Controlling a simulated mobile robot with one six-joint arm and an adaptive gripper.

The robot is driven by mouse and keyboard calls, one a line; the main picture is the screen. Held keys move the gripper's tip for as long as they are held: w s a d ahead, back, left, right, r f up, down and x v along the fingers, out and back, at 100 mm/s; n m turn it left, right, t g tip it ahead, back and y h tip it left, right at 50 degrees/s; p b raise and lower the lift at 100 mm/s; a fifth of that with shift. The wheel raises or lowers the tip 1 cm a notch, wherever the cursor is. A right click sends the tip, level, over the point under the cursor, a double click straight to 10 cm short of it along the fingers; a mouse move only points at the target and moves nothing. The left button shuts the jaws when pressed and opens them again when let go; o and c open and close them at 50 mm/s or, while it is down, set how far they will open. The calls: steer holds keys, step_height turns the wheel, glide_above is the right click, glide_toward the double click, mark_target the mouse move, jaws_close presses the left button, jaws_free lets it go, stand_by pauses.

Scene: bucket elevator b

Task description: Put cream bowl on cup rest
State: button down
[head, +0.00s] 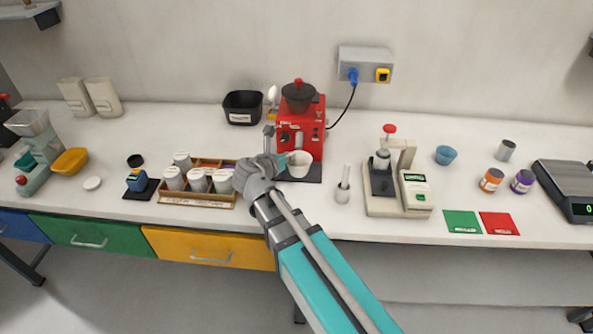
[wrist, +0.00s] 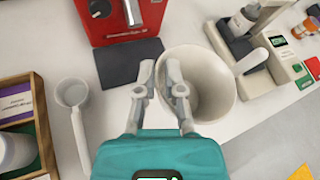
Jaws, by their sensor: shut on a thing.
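The cream bowl (head: 300,165) is at my gripper (head: 283,160), in front of the red machine. In the wrist view, my gripper (wrist: 159,78) is shut on the bowl's near-left wall, with one finger inside the rim and one outside. The bowl (wrist: 208,85) looks upright, and its inside seems empty. A dark flat pad at the foot of the red machine looks like the cup rest (head: 313,178). In the wrist view the pad (wrist: 128,62) is bare where it shows, beyond and left of the bowl. The height of the bowl above it is hard to tell.
The red machine (head: 301,130) stands behind the pad. A wooden rack (head: 200,200) of jars is at the left. A white ladle-like thing (wrist: 72,93) lies left of my gripper.

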steer(key=shift+a, duration=0.25)
steer(key=shift+s+f, duration=0.1)
steer(key=shift+f, duration=0.05)
steer(key=shift+m+h, duration=0.7)
steer(key=shift+m, duration=0.1)
steer(key=s+f+b, duration=0.1)
steer(key=f+b, duration=0.2)
steer(key=s+f+b, duration=0.1)
steer(key=f+b, duration=0.2)
steer(key=b, duration=0.1)
steer(key=s+f+b, duration=0.1)
steer(key=f+b, duration=0.2)
steer(key=shift+s+a+f+b, duration=0.35)
steer(key=shift+a, duration=0.05)
steer(key=shift+s+f+b, duration=0.25)
steer(key=shift+f+b, duration=0.1)
steer(key=shift+b, duration=0.05)
steer(key=shift+w, duration=0.1)
steer(key=w, duration=1.3)
steer(key=shift+w+d, duration=0.15)
steer(key=shift+d, duration=0.2)
